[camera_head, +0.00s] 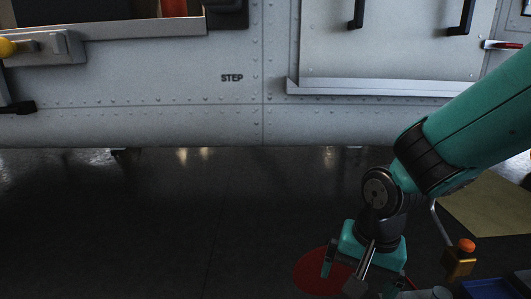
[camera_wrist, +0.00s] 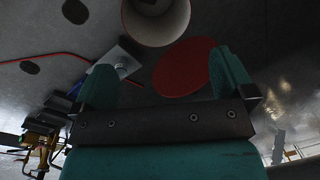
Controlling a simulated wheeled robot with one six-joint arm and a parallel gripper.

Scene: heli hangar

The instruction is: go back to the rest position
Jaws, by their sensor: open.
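My gripper (camera_head: 364,278) hangs low at the bottom right of the head view, at the end of my teal arm. It points down over the dark floor, beside a red disc (camera_head: 312,272) and partly in front of it. In the wrist view my gripper (camera_wrist: 166,82) has its two teal fingers wide apart with nothing between them touching either one. The red disc (camera_wrist: 184,68) lies beyond the fingers, partly behind the right one. A pale round, hollow-looking thing (camera_wrist: 155,24) shows at the top.
A grey riveted fuselage (camera_head: 160,85) marked STEP spans the back, with a hatch panel (camera_head: 385,50). A yellow knob (camera_head: 7,47) is at left. An orange-topped yellow box (camera_head: 459,262) and blue object (camera_head: 488,289) are right of my gripper. Floor at left (camera_head: 120,230) is clear.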

